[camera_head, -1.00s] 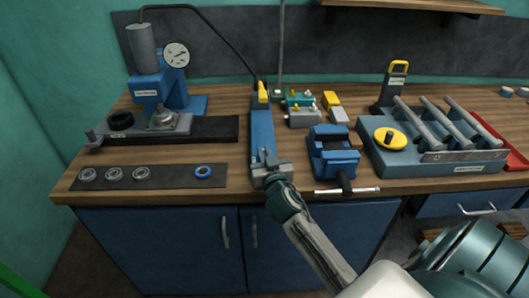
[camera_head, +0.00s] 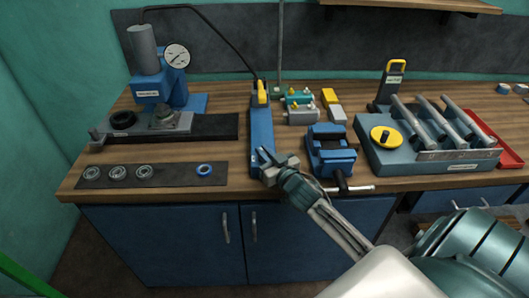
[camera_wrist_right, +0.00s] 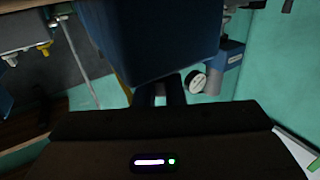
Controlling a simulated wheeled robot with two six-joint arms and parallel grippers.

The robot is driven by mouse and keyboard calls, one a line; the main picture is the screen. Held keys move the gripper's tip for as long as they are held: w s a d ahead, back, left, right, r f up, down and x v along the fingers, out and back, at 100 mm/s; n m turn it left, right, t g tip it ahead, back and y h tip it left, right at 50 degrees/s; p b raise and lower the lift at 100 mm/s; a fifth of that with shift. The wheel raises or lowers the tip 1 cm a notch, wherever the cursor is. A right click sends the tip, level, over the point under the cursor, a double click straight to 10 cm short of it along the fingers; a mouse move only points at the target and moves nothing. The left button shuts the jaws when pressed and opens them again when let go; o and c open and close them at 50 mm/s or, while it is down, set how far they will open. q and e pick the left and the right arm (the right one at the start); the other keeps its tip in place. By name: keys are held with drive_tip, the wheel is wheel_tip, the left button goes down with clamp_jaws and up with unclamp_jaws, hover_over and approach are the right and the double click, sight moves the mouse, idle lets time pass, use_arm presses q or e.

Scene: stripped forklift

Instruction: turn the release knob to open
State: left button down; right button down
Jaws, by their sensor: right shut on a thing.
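The blue hand pump (camera_head: 262,132) lies lengthwise on the bench, with a yellow-tipped part at its far end. My right gripper (camera_head: 278,168) is at the pump's near end, its jaws tilted and shut on the release knob. The knob itself is hidden between the fingers. In the right wrist view the pump's dark blue body (camera_wrist_right: 150,40) fills the top middle, just beyond the dark fingers (camera_wrist_right: 170,92). My left gripper is not in view.
A blue vise (camera_head: 330,150) with a crossbar handle stands close right of my gripper. A blue press with a gauge (camera_head: 177,56) stands left, behind a dark mat (camera_head: 180,177) with rings. A grey-blue fixture (camera_head: 430,162) with a yellow knob stands right.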

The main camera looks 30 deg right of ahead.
drive_tip(key=c, duration=1.5)
unclamp_jaws()
drive_tip(key=shift+r, duration=0.2)
wheel_tip(320, 180, up, 2)
drive_tip(key=shift+r+b, duration=0.2)
drive_tip(key=shift+b, duration=0.25)
drive_tip(key=shift+s+a+r+b, duration=0.2)
drive_tip(key=shift+s+a+b, duration=0.15)
drive_tip(key=shift+s, duration=0.2)
drive_tip(key=s+a+b, duration=0.1)
drive_tip(key=s+a, duration=0.1)
drive_tip(key=s, duration=0.2)
drive_tip(key=s+a+r+b, duration=0.1)
drive_tip(key=s+a, duration=0.2)
drive_tip(key=s, duration=0.1)
drive_tip(key=s+a+b, duration=0.1)
drive_tip(key=s+a, duration=0.1)
drive_tip(key=s, duration=0.2)
drive_tip(key=shift+s+a+r, duration=0.3)
drive_tip(key=shift+a+r, duration=0.1)
